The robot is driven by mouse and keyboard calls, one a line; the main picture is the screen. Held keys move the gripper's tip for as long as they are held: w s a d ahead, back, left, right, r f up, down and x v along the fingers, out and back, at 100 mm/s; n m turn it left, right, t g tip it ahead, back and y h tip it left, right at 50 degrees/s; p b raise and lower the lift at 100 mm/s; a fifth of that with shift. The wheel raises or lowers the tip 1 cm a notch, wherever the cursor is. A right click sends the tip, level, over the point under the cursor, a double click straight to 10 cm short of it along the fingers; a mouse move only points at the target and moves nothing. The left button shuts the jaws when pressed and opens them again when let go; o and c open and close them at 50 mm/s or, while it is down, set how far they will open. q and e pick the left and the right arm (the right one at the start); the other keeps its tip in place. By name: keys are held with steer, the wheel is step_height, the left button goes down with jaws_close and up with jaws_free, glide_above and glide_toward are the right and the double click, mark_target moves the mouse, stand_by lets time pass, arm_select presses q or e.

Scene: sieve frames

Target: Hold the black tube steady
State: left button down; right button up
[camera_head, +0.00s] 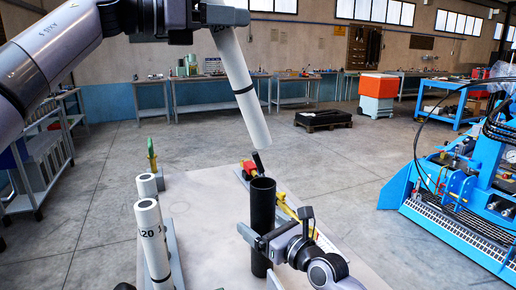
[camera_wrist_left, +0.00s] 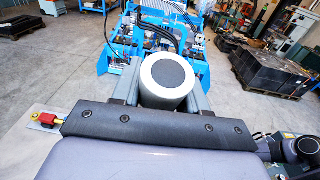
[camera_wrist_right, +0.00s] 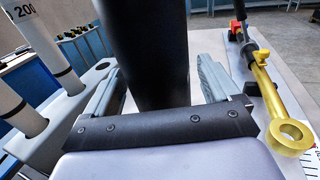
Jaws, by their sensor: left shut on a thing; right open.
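The black tube (camera_head: 262,210) stands upright on the pale table in the head view, its open top facing up. It also shows in the right wrist view (camera_wrist_right: 152,50). My right gripper (camera_head: 262,243) is open, low on the tube, with one finger on each side; gaps show between fingers and tube in the right wrist view. My left gripper (camera_head: 222,14) is shut on a white tube (camera_head: 240,85) with a black band. This tube hangs tilted, its lower end above and apart from the black tube. Its round end with a grey middle faces the left wrist view (camera_wrist_left: 168,77).
Two more white tubes (camera_head: 153,235) stand at the table's left in a grey holder (camera_wrist_right: 92,78); one is marked 200 in the right wrist view. A yellow ring-ended tool (camera_wrist_right: 290,135) lies right of the black tube. A blue machine (camera_head: 470,200) stands farther right.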

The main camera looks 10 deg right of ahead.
steer(key=shift+x, duration=0.8)
steer(key=c, duration=1.2)
steer(key=shift+o, duration=0.2)
jaws_close()
